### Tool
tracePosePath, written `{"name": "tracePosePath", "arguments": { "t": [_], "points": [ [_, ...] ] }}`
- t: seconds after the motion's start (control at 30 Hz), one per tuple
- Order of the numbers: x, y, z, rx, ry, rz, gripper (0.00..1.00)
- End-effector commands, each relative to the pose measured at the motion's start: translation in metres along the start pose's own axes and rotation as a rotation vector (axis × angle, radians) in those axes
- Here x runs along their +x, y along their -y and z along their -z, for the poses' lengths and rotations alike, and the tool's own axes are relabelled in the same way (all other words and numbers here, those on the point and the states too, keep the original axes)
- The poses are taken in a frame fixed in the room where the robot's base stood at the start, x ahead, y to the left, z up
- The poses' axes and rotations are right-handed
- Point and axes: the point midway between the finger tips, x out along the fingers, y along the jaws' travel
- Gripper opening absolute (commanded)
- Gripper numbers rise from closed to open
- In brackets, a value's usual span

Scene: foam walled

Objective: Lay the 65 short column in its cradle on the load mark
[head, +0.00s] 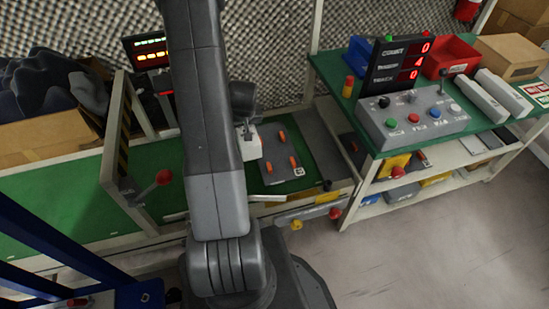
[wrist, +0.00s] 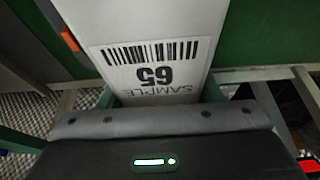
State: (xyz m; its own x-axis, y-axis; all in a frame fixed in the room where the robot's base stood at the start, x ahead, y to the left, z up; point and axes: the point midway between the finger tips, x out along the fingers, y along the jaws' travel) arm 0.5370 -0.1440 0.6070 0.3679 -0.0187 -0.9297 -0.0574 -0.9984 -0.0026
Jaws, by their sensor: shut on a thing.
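The white 65 short column (wrist: 155,25) fills the top middle of the wrist view, its label reading "SAMPLE 65" upside down below a barcode. My gripper (wrist: 160,98) is shut on its near end. In the head view my gripper (head: 243,122) is partly behind my arm, and a small white part of the column (head: 251,145) shows below it. Just right of it is a grey plate (head: 281,175) with several orange pegs, which looks like the cradle. I cannot tell whether the column is above the plate or touching it. I cannot make out a load mark.
A green bench (head: 60,195) with a pale frame and a red-knobbed lever (head: 164,177) is at left. A darker grey plate (head: 318,140) lies right of the pegged plate. A control box (head: 410,118) and red bin (head: 450,55) stand on the right-hand table. Floor is clear at lower right.

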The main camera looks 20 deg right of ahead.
Motion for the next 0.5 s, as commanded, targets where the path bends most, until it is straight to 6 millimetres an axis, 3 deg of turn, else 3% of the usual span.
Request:
{"name": "tracePosePath", "arguments": {
  "t": [0.13,0.5],
  "points": [
    [0.006,-0.026,-0.002,0.006,-0.010,-0.003,0.07],
    [-0.004,-0.081,-0.014,0.006,-0.016,-0.005,0.07]
  ]
}}
